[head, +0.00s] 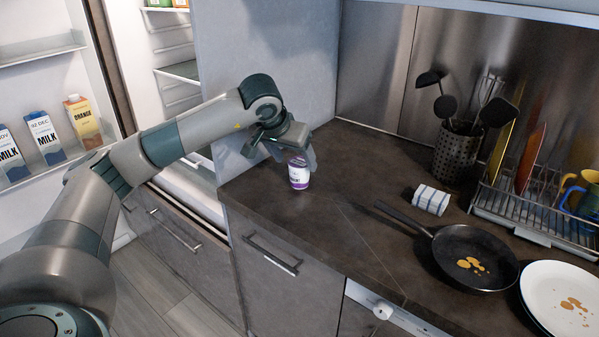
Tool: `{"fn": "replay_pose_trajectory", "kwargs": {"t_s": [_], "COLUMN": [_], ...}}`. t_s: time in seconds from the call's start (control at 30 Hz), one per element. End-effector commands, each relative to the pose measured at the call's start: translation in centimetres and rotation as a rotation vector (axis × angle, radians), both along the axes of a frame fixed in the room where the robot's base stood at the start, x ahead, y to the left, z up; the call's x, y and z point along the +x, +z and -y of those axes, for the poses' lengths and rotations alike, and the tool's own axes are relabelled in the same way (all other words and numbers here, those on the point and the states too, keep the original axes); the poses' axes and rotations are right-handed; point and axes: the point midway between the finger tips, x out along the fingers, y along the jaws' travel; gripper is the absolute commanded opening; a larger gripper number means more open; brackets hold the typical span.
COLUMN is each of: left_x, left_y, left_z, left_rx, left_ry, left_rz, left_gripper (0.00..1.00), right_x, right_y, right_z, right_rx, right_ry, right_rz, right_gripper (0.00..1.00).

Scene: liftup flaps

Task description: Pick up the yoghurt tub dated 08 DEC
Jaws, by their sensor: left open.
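A small white and purple yoghurt tub (299,175) stands upright on the dark counter, near its left front corner. Any date on it is too small to read. My left gripper (298,158) is open right at the top of the tub, with a finger showing on its right side. I cannot tell whether the fingers touch the tub. My right gripper is not in view.
A frying pan (478,250) and a white plate (562,297) lie on the right of the counter. The open fridge at left holds a milk carton (45,138).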

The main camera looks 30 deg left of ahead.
Motion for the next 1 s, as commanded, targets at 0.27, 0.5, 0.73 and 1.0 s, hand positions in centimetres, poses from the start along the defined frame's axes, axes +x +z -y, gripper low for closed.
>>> {"fn": "replay_pose_trajectory", "kwargs": {"t_s": [0.27, 0.5, 0.73, 1.0], "left_x": [0.0, 0.6, 2.0, 2.8], "left_y": [0.0, -0.8, -3.2, -4.5], "left_z": [0.0, 0.0, 0.0, -0.2], "left_rx": [0.000, -0.001, -0.002, 0.000], "left_ry": [0.000, 0.001, 0.000, 0.001], "left_rz": [0.001, 0.000, -0.002, 0.001], "left_gripper": [0.67, 0.67, 0.67, 0.67], "right_x": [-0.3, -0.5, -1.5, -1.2], "right_y": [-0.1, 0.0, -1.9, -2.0], "right_z": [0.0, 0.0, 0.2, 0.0], "right_rx": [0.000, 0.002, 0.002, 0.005], "right_ry": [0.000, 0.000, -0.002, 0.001], "right_rz": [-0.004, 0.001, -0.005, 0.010], "right_gripper": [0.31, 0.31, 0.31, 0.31]}}
